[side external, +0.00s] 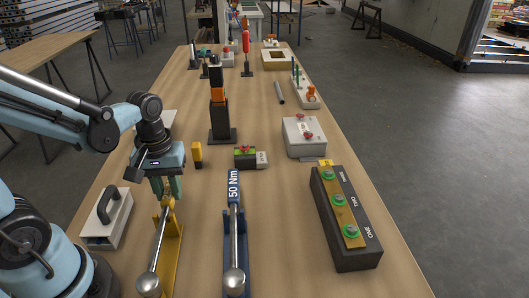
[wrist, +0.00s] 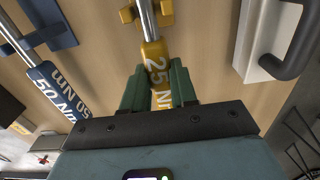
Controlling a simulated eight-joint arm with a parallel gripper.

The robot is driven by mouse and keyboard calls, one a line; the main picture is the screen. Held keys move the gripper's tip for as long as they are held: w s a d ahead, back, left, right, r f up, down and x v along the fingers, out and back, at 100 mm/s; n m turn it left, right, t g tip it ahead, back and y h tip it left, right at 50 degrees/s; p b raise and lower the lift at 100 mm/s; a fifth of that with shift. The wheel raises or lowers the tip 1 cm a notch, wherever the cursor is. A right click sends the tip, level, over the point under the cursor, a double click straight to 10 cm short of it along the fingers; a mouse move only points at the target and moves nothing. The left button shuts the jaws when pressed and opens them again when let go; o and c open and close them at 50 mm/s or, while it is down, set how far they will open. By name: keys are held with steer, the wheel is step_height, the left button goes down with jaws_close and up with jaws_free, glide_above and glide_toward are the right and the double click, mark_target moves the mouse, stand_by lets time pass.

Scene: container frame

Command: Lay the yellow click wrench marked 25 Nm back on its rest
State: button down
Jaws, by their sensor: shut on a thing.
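The yellow click wrench (side external: 158,244) has a yellow handle, a steel shaft and a round head towards the front of the bench. In the wrist view its handle (wrist: 155,54) reads 25 Nm. My gripper (side external: 166,188) is shut on that handle, and its green fingers (wrist: 158,90) sit on either side of it. The yellow rest (side external: 173,250) lies under and just right of the shaft in the side view. I cannot tell whether the shaft touches the rest; the gripped part of the handle is partly hidden by the fingers.
A blue wrench marked 50 Nm (side external: 234,225) lies on a blue rest close to the right. A pale block with a dark handle (side external: 106,220) stands close to the left. A black box with green buttons (side external: 345,220) is farther right. Bare bench lies between the blue wrench and that box.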

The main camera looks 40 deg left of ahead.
steer(key=shift+f, duration=0.1)
steer(key=c, duration=0.8)
jaws_free()
step_height(320, 180, up, 12)
stand_by(0.5)
step_height(320, 180, up, 6)
stand_by(0.6)
